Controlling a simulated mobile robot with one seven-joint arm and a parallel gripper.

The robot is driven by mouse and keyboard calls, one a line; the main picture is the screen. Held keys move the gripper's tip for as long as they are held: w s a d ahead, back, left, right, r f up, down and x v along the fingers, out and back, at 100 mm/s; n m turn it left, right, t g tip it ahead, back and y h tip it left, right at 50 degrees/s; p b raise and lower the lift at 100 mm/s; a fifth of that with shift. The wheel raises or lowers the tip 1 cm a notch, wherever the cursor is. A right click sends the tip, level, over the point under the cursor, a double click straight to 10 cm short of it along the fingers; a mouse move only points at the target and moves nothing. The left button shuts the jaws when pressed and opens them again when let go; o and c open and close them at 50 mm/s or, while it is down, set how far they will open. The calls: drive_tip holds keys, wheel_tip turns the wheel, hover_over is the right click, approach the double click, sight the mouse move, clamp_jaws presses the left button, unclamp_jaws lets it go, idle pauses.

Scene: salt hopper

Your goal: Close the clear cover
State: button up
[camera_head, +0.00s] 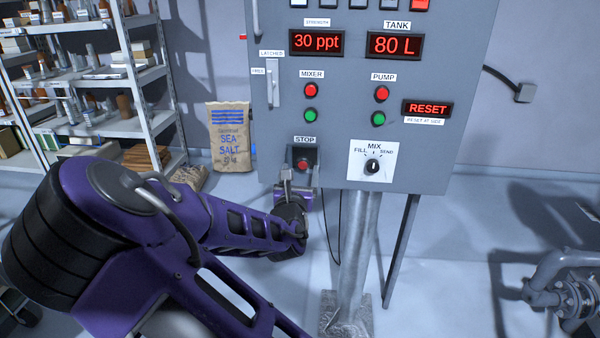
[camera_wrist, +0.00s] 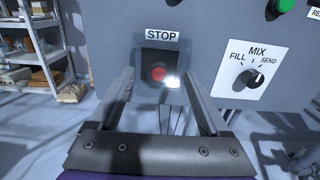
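The red STOP button (camera_head: 303,165) sits in a dark square housing under the STOP label, low on the left of the grey control panel. It also shows in the wrist view (camera_wrist: 158,74). A clear pane with a bright glint (camera_wrist: 172,81) shows at the button's lower right, likely the clear cover; its outline is faint and I cannot tell how far it is open. My gripper (camera_wrist: 159,78) is open, one finger on each side of the button housing, with nothing seen between them but the housing behind. In the head view my gripper (camera_head: 301,178) is just below the housing.
The panel (camera_head: 350,80) also carries the FILL/MIX/SEND knob (camera_head: 373,167), right of STOP, and mixer and pump buttons above. A latch handle (camera_head: 273,85) is on its left edge. A metal post (camera_head: 358,250) stands below. A salt sack (camera_head: 230,136) and shelves stand left.

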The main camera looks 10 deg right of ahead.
clamp_jaws()
idle(1.3)
